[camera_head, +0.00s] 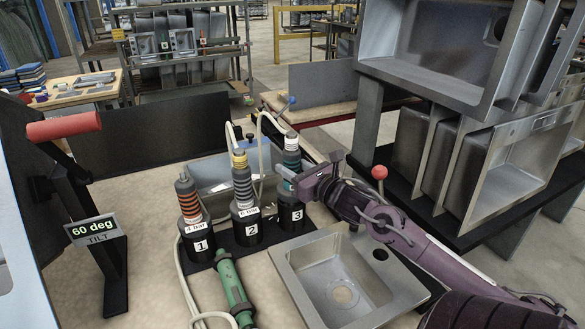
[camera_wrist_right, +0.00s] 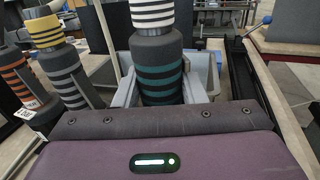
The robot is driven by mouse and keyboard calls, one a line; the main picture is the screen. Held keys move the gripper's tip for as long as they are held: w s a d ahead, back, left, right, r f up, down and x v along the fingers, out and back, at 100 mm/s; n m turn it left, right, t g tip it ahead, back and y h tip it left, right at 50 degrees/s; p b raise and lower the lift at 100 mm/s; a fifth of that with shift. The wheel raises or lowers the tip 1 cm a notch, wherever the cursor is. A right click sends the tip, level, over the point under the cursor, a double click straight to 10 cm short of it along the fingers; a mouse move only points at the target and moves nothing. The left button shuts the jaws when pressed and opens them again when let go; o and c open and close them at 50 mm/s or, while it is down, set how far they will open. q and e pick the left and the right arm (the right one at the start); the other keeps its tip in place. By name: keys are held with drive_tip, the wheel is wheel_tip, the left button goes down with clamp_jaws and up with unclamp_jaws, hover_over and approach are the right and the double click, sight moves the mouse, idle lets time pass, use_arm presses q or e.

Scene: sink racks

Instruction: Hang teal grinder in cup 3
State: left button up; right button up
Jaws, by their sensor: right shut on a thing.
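The teal grinder (camera_head: 291,160) is upright at cup 3 (camera_head: 291,213), the rightmost of three dark numbered cups. It is dark, with teal bands and a white-striped collar. My right gripper (camera_head: 296,178) is shut on its body from the right; the wrist view shows the teal grinder (camera_wrist_right: 158,75) between the grey fingers (camera_wrist_right: 160,92). The grinder's lower end is hidden, so I cannot tell how deep it sits in the cup. My left gripper is not in view.
An orange-banded grinder (camera_head: 188,200) stands in cup 1 and a yellow-collared one (camera_head: 241,178) in cup 2. A green tool (camera_head: 233,288) lies in front. A steel sink (camera_head: 342,283) is at front right, with a red-knobbed lever (camera_head: 379,173) behind it. Sinks are racked at right.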

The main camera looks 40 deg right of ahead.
drive_tip(key=shift+r, duration=0.1)
drive_tip(key=shift+f+b, duration=0.5)
drive_tip(key=shift+b, duration=0.05)
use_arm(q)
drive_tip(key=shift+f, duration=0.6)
use_arm(e)
drive_tip(key=shift+s+d+f, duration=0.2)
drive_tip(key=shift+d, duration=0.05)
drive_tip(key=o, duration=1.3)
drive_tip(key=shift+c, duration=0.2)
drive_tip(key=shift+o, duration=0.5)
drive_tip(key=shift+s+f+b, duration=0.1)
drive_tip(key=shift+f+b, duration=0.25)
drive_tip(key=shift+f, duration=0.1)
drive_tip(key=shift+w+a+r, duration=0.15)
drive_tip(key=shift+w+a, duration=0.05)
drive_tip(key=shift+a, duration=0.05)
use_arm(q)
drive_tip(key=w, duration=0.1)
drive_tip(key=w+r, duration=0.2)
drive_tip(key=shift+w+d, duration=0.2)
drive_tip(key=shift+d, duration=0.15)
use_arm(e)
drive_tip(key=s, duration=0.8)
drive_tip(key=shift+s+d+r, duration=0.15)
drive_tip(key=shift+d+r, duration=0.15)
drive_tip(key=shift+r, duration=0.1)
